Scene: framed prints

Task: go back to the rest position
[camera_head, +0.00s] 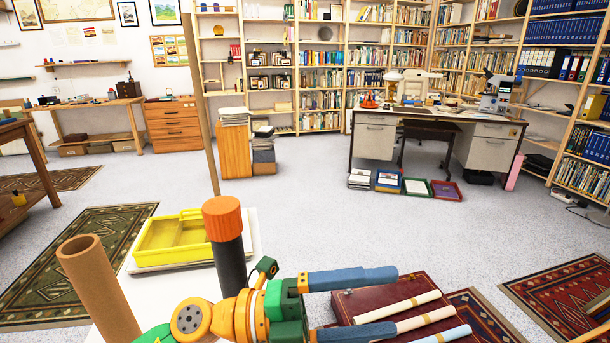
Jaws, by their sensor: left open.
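My left gripper (394,300) reaches in low at the front, its two blue fingers pointing right and spread apart. Nothing shows gripped between them. The fingers are over or just in front of a dark red case (385,297) with pale rolls (398,307) on it. I cannot tell whether they touch. My right gripper does not show.
A yellow tray (160,254) and a black tube with an orange cap (222,220) stand on a white surface beside my left arm, with a brown tube (92,275) to the left. Framed prints (416,187) lie by the desk (377,142). The grey floor (310,220) beyond is clear.

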